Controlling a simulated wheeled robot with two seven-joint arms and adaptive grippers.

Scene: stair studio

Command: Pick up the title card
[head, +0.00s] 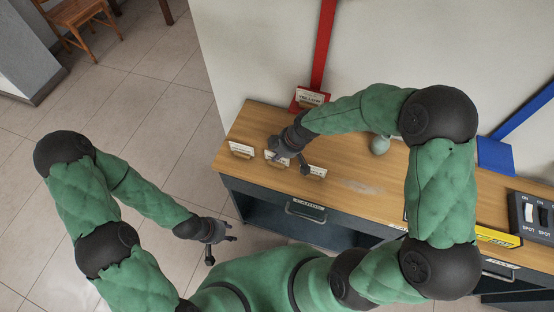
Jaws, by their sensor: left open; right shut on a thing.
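Small cream cards in wooden holders stand along the front left of the wooden bench top: a left card (241,149), a middle card (272,158) and a right card (317,171). Their print is too small to read, so I cannot tell which is the title card. My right gripper (288,160) reaches down over the middle card and is shut on it, hiding part of it. My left gripper (220,243) is open and empty, low beside the bench's left end, over the tiled floor.
The bench (350,190) has a drawer handle below. A red stand (308,102) with a card is at the wall. A pale green round object (380,145) is behind my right arm. A blue stand (495,157) and switch box (534,217) are right. A chair (82,22) is far left.

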